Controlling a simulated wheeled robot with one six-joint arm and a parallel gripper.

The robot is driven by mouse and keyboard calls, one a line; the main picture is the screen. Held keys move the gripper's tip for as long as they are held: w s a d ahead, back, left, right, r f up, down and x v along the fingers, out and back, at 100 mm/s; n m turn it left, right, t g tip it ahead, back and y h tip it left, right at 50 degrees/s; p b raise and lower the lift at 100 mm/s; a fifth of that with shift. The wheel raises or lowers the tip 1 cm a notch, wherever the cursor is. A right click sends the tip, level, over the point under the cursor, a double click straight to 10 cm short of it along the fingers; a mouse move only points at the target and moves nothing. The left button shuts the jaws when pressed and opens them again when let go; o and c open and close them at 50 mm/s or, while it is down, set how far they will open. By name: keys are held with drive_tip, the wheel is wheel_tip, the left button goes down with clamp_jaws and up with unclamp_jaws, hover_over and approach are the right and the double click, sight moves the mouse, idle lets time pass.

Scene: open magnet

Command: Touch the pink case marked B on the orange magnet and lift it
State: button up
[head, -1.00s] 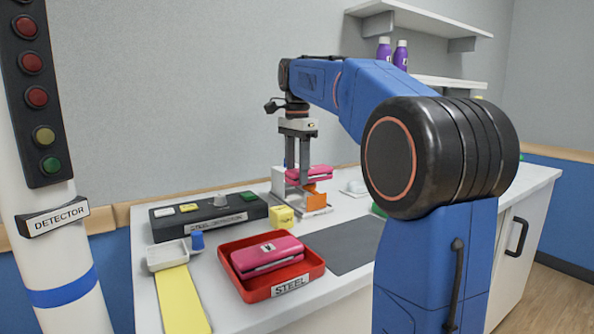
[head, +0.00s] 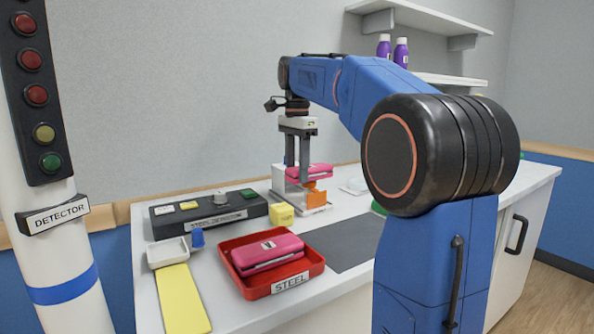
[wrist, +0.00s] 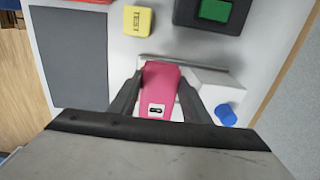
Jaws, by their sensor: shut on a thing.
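My gripper (head: 298,178) is shut on a pink case (head: 318,171) above the counter. The case also shows between the fingers of my gripper (wrist: 160,88) in the wrist view, with a white label and a dark mark that I cannot read surely. The orange magnet (head: 315,197) is just below the held case in the head view. I cannot tell whether they touch. In the wrist view the magnet is hidden. A second pink case (head: 268,252) lies in the red tray marked STEEL (head: 291,284), apart from my gripper.
A yellow TEST block (head: 281,214) and a black panel with buttons (head: 208,214) stand left of the magnet. A dark grey mat (head: 343,243) lies flat and bare in front. A white dish (head: 168,253) and yellow strip (head: 182,300) are at left. The DETECTOR light post (head: 57,215) stands far left.

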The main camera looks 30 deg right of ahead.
drive_tip(key=shift+r, duration=1.2)
idle(1.5)
drive_tip(key=shift+r, duration=3.15)
